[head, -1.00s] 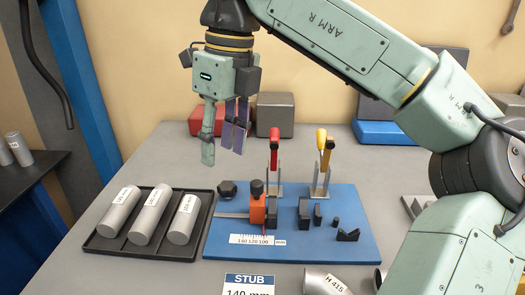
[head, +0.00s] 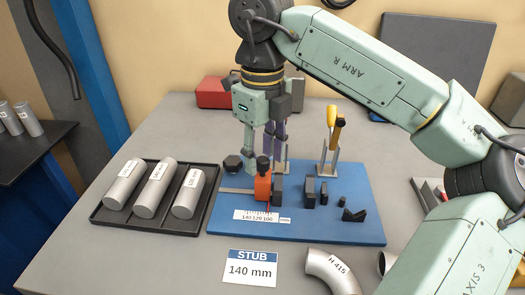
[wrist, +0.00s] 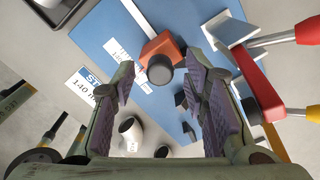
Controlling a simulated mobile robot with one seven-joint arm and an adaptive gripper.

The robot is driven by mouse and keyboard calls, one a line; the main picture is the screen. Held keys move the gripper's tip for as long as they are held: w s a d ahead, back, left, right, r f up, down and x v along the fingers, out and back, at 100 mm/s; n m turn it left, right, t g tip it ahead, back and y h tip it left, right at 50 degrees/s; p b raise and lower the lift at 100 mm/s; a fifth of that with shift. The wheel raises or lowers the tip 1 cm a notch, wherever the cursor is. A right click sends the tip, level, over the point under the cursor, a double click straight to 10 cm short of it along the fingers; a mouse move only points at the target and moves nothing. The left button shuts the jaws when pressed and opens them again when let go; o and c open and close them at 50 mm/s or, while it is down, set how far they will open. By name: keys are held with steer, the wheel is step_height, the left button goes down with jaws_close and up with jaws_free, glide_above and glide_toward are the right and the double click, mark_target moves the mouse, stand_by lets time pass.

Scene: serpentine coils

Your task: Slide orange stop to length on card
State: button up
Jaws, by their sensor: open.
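The orange stop (head: 263,185) with a black knob on top sits on a metal rail on the blue board (head: 345,230), just behind the scale. The scale label (head: 262,216) reads 140 120 100 mm. The card (head: 251,267) reads STUB 140 mm and lies in front of the board. My gripper (head: 262,160) points down, open and empty, above and behind the stop. In the wrist view the orange stop (wrist: 162,50) and its black knob show beyond the space between my open fingers (wrist: 160,95). The stop's exact scale reading is too small to tell.
A red-handled clamp (wrist: 265,90) stands close beside my fingers in the wrist view. A yellow-handled clamp (head: 333,135) stands further right. Black blocks (head: 309,192) stand on the board. A dark tray (head: 125,216) with metal tubes is at left, and a pipe elbow (head: 330,268) lies in front.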

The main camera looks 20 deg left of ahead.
steer(key=shift+f, duration=0.15)
steer(key=shift+c, duration=0.2)
jaws_close()
stand_by(0.3)
stand_by(0.4)
